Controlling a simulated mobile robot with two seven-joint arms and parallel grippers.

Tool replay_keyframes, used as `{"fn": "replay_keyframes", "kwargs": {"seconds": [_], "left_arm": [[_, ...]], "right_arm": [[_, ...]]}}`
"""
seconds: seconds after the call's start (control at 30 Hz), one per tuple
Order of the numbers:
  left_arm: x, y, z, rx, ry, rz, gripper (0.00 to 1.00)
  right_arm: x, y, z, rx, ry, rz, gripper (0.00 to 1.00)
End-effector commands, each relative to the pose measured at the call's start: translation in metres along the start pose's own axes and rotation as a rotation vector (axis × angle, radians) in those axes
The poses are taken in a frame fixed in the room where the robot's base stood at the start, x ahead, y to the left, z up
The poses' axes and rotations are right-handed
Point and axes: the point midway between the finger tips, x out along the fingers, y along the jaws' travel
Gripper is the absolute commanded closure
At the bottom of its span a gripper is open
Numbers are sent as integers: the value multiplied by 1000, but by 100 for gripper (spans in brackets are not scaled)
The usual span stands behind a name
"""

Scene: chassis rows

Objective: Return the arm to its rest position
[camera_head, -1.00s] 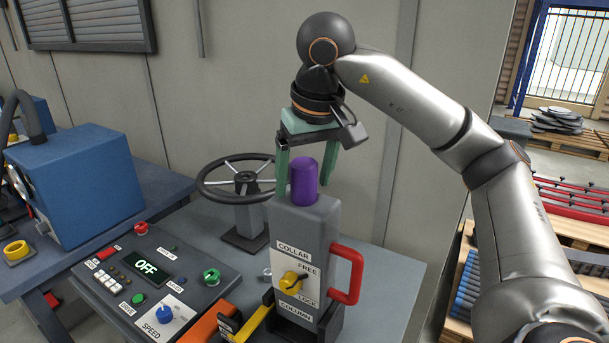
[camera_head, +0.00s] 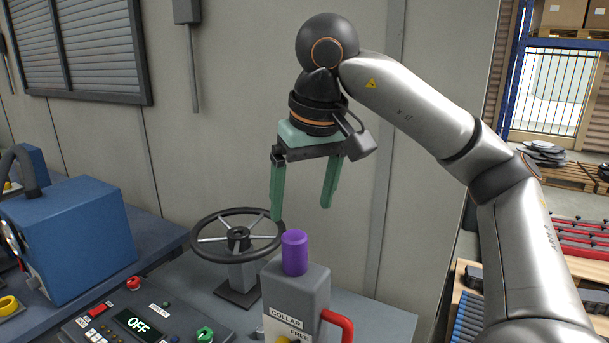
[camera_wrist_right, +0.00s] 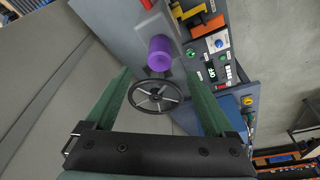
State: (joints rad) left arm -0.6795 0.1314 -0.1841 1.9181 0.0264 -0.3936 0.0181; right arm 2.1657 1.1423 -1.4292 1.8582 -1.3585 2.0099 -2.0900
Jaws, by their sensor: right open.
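My right gripper (camera_head: 301,204) is open and empty, its two green fingers pointing down above the grey column unit. A purple cylinder (camera_head: 294,253) stands upright on top of that column (camera_head: 297,292), below the fingertips and apart from them. In the right wrist view, the purple cylinder (camera_wrist_right: 160,54) shows beyond the open fingers, with nothing between them. My right arm (camera_head: 420,105) reaches in from the right side. My left gripper is not in view.
A black handwheel (camera_head: 238,238) stands left of the column. A control panel (camera_head: 140,322) reading OFF and a blue machine box (camera_head: 75,232) are further left. A red handle (camera_head: 338,322) sticks out of the column's right side. A plain wall (camera_head: 230,100) stands behind.

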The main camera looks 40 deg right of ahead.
Motion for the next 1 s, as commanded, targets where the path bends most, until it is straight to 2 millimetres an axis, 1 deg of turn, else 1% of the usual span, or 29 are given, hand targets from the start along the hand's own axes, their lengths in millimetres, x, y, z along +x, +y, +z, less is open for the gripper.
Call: {"fn": "replay_keyframes", "kwargs": {"seconds": [0.1, 0.3, 1.0], "left_arm": [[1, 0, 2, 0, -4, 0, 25], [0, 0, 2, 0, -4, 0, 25], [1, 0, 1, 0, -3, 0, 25]], "right_arm": [[-8, 0, 0, 1, 2, 0, 12], [-13, 0, 0, 1, 1, 1, 12], [-13, 0, 0, 0, 1, 1, 12]]}}
